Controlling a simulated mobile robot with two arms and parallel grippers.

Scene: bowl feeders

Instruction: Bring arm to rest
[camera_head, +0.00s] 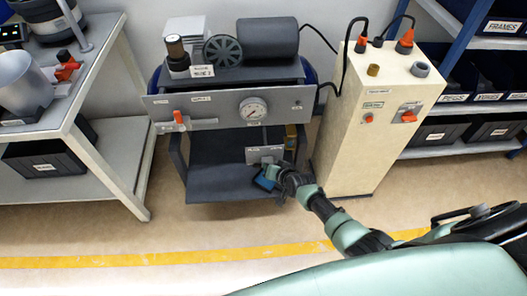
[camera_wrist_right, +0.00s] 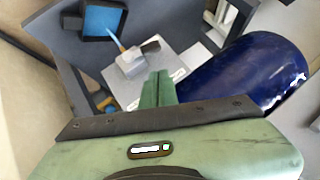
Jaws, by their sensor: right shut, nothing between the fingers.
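My right arm (camera_head: 345,232) reaches from the lower right toward the lower part of the grey cart. My right gripper (camera_head: 270,166) is at the cart's lower shelf (camera_head: 218,184), by a small light grey plate (camera_head: 262,154). In the right wrist view its green fingers (camera_wrist_right: 157,88) are together with nothing between them. They overlap the edge of the light grey plate (camera_wrist_right: 150,75) there; I cannot tell whether they touch it. My left gripper is not in view.
A blue tank (camera_wrist_right: 245,75) lies close beside the fingers. A blue-bottomed dark tray (camera_wrist_right: 103,20) is beyond them. The cart's gauge panel (camera_head: 215,108) overhangs the shelf. A cream cabinet (camera_head: 365,125) stands right of the gripper. The floor in front (camera_head: 165,225) is clear.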

